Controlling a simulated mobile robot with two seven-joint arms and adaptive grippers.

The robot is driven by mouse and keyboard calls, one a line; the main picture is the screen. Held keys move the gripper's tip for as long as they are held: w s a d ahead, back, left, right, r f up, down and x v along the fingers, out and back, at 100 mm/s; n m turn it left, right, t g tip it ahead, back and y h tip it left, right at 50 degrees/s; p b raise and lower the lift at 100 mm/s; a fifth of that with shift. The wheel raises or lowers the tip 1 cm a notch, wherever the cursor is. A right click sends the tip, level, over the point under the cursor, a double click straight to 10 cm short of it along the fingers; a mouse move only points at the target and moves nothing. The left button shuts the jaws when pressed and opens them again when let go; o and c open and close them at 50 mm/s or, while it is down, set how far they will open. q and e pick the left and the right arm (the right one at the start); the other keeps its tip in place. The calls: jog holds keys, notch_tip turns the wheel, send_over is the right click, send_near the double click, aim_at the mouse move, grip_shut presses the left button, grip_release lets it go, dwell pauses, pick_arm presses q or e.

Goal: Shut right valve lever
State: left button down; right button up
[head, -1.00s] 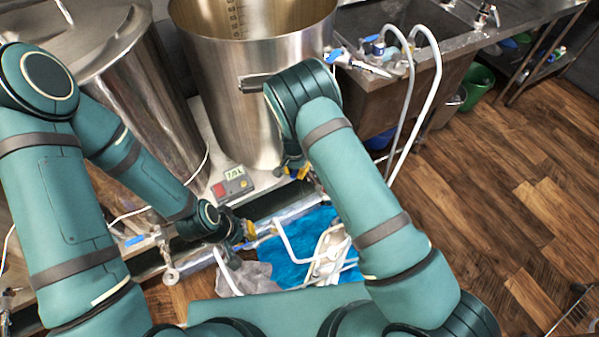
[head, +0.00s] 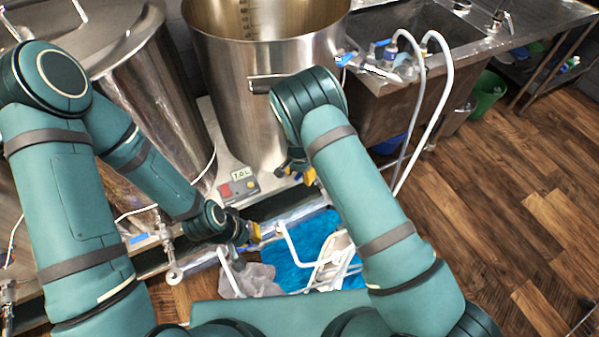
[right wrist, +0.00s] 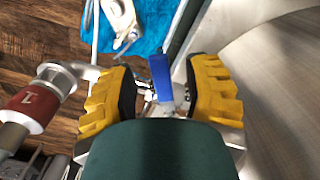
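A blue valve lever (right wrist: 162,78) shows in the right wrist view. It lies between the two yellow-padded fingers of my right gripper (right wrist: 163,92), with gaps visible on both sides. The fingers are apart. In the head view my right gripper (head: 299,172) is low in front of the open steel kettle (head: 262,95), and my arm hides much of it and the lever. My left gripper (head: 250,234) is near the steel pipe at the lower middle; its fingers are too small to judge.
A red-banded fitting (right wrist: 35,105) stands left of my right gripper; the kettle's steel wall (right wrist: 285,85) is close on its right. A control box (head: 238,188) sits before the kettle. White hoses (head: 432,105) hang beside the sink. Open wooden floor (head: 510,200) lies to the right.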

aim_at(299, 174)
jog(key=shift+w+r, duration=0.1)
jog(key=shift+r, duration=0.1)
jog(key=shift+r, duration=0.2)
notch_tip(299, 174, up, 12)
jog(key=shift+f, duration=0.25)
jog(key=shift+c, duration=0.4)
